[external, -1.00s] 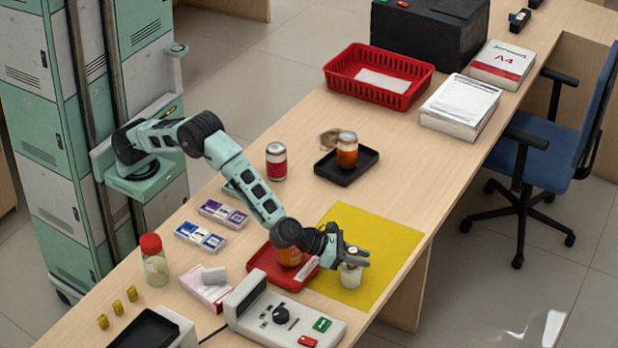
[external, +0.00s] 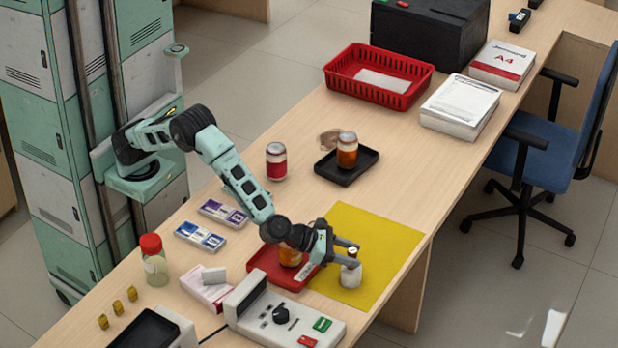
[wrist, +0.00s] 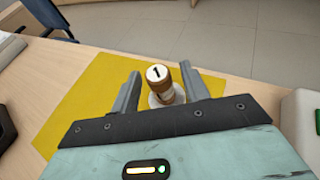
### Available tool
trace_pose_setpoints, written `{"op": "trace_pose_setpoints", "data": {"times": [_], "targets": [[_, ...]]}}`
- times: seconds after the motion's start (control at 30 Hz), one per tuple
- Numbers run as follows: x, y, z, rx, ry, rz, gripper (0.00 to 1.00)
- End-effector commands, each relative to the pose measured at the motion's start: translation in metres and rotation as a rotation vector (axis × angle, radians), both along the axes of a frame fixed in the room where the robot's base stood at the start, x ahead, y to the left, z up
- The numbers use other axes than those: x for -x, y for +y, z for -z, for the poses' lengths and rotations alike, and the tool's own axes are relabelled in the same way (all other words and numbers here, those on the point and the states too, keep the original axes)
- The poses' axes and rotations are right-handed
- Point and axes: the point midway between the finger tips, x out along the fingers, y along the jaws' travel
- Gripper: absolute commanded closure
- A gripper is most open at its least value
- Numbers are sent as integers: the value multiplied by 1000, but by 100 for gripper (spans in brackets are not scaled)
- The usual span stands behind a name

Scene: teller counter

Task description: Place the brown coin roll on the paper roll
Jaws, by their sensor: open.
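The white paper roll (external: 350,274) stands upright on the yellow mat (external: 384,244) in the external view. The brown coin roll (wrist: 164,89), with a white end marked 1, sits on top of the paper roll (wrist: 176,97) in the wrist view. Only a small part of the coin roll (external: 351,254) shows in the external view, beside my fingers. My gripper (external: 355,252) is open at the height of the coin roll. In the wrist view its two fingers (wrist: 159,85) are either side of the coin roll, with visible gaps.
A red tray (external: 262,277) with an orange can (external: 291,256) lies left of the mat, under my wrist. A grey device (external: 285,318) stands in front. A red can (external: 276,163) and a black tray (external: 360,172) are farther back. The mat's far part is clear.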

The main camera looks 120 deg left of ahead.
Motion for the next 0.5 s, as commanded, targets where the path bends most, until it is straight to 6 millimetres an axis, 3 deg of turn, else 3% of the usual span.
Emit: {"op": "trace_pose_setpoints", "data": {"times": [0.3,0.5], "targets": [[53,-31,-26,1,0,2,55],[70,-40,-33,1,0,0,55]]}}
